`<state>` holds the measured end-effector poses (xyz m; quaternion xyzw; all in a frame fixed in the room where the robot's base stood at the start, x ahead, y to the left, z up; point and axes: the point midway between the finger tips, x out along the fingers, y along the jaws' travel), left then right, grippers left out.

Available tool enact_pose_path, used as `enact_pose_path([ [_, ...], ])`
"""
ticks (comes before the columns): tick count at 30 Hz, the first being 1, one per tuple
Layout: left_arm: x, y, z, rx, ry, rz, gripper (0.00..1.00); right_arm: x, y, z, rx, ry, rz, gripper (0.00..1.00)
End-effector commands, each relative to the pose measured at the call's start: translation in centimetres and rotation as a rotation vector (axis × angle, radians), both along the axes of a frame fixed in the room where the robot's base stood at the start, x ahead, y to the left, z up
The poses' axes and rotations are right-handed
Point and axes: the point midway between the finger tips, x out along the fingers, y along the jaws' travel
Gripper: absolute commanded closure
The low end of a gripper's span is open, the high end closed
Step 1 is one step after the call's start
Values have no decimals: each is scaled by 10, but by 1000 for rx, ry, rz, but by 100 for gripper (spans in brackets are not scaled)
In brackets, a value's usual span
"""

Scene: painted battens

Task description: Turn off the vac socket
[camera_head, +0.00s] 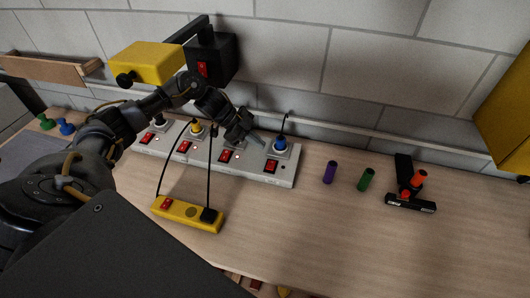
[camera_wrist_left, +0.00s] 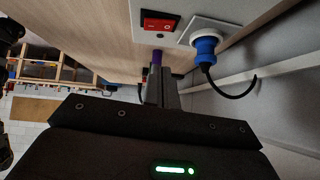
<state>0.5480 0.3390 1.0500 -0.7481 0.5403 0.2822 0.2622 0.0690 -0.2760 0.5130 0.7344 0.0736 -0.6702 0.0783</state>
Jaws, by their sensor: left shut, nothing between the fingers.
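A long grey socket strip (camera_head: 217,158) lies along the back of the bench, with several sockets, each with a red rocker switch in front. No readable label tells me which socket is the vac one. The rightmost socket holds a blue plug (camera_head: 281,144), with a red switch (camera_head: 270,167) beside it. The blue plug (camera_wrist_left: 206,43) and a red switch (camera_wrist_left: 161,20) also show in the left wrist view. My left gripper (camera_head: 260,140) is shut and empty, above the strip just left of the blue plug. Its fingers (camera_wrist_left: 161,80) appear apart from the switch. My right gripper is out of view.
A yellow power bar (camera_head: 187,213) with a red switch and a black plug lies in front of the strip. Purple (camera_head: 330,172) and green (camera_head: 366,180) cylinders and a black tool (camera_head: 411,190) stand right. A yellow box (camera_head: 147,62) is near my arm. The right front bench is clear.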

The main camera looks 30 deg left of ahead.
Motion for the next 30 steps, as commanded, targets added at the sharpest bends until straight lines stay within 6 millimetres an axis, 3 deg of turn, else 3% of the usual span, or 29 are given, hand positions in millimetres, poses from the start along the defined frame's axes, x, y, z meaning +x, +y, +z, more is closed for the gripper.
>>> enact_pose_path([
  [3,-1,17,13,2,-6,2,100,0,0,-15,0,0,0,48],
  [10,-5,36,35,0,-4,1,100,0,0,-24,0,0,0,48],
  [30,-6,40,41,-1,-2,0,100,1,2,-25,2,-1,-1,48],
])
